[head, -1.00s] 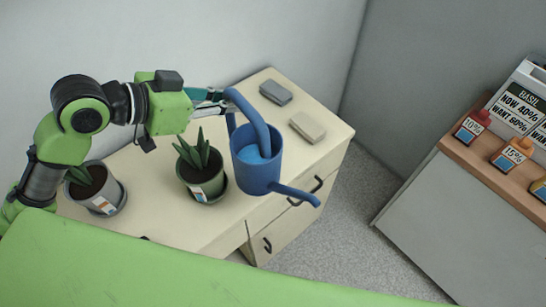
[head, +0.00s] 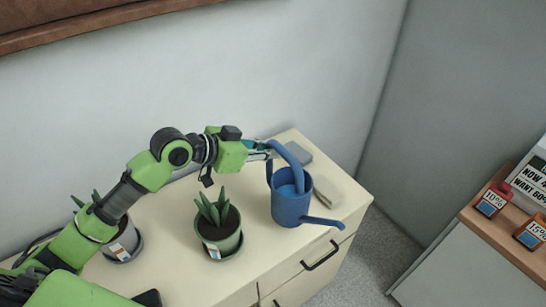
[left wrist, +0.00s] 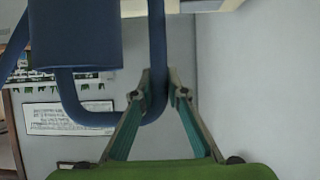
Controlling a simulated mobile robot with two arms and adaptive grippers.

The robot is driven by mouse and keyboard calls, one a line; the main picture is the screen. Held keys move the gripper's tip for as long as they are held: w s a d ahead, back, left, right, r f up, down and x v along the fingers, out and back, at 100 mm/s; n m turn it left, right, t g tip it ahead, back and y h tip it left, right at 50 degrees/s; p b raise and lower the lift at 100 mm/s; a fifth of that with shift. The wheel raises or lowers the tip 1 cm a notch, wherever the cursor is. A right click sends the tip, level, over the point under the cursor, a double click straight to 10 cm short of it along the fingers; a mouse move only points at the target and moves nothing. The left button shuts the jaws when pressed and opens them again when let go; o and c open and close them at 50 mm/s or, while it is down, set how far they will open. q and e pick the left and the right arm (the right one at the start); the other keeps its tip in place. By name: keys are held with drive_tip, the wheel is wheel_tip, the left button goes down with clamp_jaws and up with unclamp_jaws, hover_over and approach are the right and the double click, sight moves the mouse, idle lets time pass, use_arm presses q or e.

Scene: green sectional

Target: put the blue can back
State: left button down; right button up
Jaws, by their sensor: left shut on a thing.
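The blue can (head: 290,207) is a watering can with a long spout pointing right and a looped handle. It is upright over the right part of the cream cabinet top (head: 185,262); I cannot tell whether its base touches. There is blue inside it. My left gripper (head: 268,150) is shut on the can's handle. In the left wrist view, the fingers (left wrist: 162,88) close around the handle, and the can's body (left wrist: 75,35) shows at upper left. My right gripper is not in view.
A potted succulent (head: 219,236) stands left of the can, and another pot (head: 122,246) stands farther left, partly behind my arm. A grey block (head: 297,153) and a beige block (head: 331,187) lie behind and beside the can. A counter with price-tagged bottles (head: 492,200) is at right.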

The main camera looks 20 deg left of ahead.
use_arm(q)
wheel_tip(320, 180, down, 6)
drive_tip(key=w+p, duration=0.1)
drive_tip(key=w, duration=0.2)
drive_tip(key=shift+a+p, duration=0.15)
drive_tip(key=shift+p, duration=0.15)
drive_tip(key=shift+f, duration=0.15)
drive_tip(key=c, duration=2)
unclamp_jaws()
drive_tip(key=shift+s+f, duration=0.1)
